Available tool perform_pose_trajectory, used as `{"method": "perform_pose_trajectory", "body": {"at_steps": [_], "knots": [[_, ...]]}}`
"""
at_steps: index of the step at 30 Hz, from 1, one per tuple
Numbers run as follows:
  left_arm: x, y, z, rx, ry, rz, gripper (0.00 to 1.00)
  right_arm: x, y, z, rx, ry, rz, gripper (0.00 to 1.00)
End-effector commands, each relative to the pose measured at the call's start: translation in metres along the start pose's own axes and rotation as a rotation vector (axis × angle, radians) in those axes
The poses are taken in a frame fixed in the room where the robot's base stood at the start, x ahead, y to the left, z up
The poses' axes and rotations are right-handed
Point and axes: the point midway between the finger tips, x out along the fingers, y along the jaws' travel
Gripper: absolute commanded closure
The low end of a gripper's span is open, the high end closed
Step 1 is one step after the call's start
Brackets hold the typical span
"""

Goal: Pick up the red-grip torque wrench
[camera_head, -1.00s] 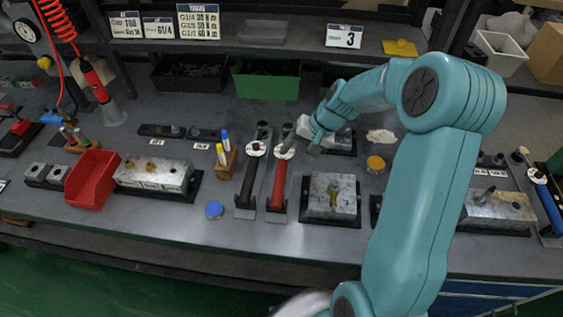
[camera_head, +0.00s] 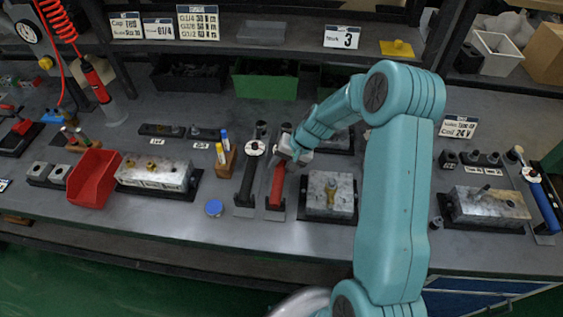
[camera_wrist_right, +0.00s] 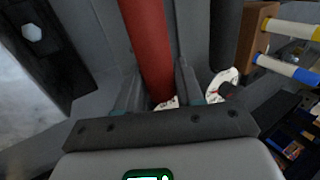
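The red-grip torque wrench (camera_head: 277,187) lies in its holder on the bench, just right of a similar black-grip wrench (camera_head: 248,182). My right gripper (camera_head: 287,158) is over its upper part, near the dial end, which it partly covers. In the right wrist view the red grip (camera_wrist_right: 147,45) runs between the two fingers of the right gripper (camera_wrist_right: 158,84). The fingers are apart, with a visible gap on the right side of the grip. My left gripper is not in view.
A metal valve block (camera_head: 330,192) sits close to the right of the red wrench. A wooden marker stand (camera_head: 226,165) and a blue cap (camera_head: 214,208) are to the left. A blue-grip wrench (camera_head: 545,207) lies at the far right. The bench front is clear.

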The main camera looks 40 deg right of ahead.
Motion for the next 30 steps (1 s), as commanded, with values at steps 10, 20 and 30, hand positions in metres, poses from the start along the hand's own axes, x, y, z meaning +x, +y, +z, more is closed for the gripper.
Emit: {"method": "perform_pose_trajectory", "body": {"at_steps": [10, 20, 30], "knots": [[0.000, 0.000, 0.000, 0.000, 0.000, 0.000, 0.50, -0.001, 0.001, 0.000, 0.001, 0.002, 0.001, 1.00], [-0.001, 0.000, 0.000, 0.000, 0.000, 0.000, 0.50, -0.029, -0.014, -0.001, -0.002, 0.007, -0.001, 1.00], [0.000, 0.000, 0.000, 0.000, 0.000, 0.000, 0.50, -0.115, -0.059, -0.001, -0.005, 0.009, -0.003, 1.00]]}}
